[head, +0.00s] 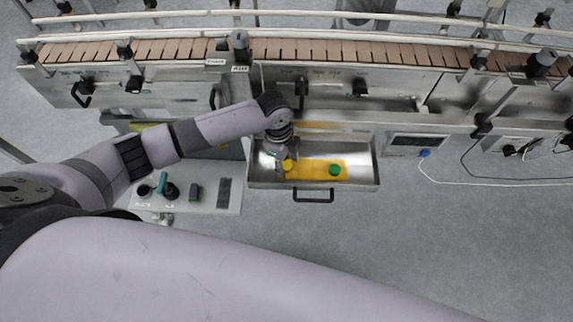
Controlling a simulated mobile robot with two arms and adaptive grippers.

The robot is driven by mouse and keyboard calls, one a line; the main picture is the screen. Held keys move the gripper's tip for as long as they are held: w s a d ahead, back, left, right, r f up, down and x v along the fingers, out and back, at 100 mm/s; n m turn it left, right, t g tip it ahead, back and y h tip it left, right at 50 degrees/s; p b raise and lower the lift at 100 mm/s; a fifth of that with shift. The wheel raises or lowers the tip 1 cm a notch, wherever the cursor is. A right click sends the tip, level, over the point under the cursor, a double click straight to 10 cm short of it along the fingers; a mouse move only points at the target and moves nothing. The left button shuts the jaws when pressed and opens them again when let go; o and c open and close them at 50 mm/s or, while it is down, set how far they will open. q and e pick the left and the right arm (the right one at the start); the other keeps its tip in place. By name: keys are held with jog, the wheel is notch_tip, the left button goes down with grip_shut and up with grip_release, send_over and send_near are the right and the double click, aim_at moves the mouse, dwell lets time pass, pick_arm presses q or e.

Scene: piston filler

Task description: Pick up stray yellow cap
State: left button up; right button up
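A small yellow cap (288,166) lies in the open metal drawer (362,182) below the conveyor, at the left end of an orange-yellow patch on its floor. A green cap (334,170) lies in the same drawer to its right. My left gripper (281,163) reaches down into the drawer right beside the yellow cap. The fingers are small and partly hidden by the wrist, so I cannot tell whether they are open or touch the cap. My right gripper is not in view.
The drawer has raised walls and a black front handle (314,197). A conveyor with brown slats (330,50) and rails runs behind. The floor to the right is clear apart from white cables.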

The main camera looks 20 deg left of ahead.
pick_arm(q)
jog(key=c, duration=0.5)
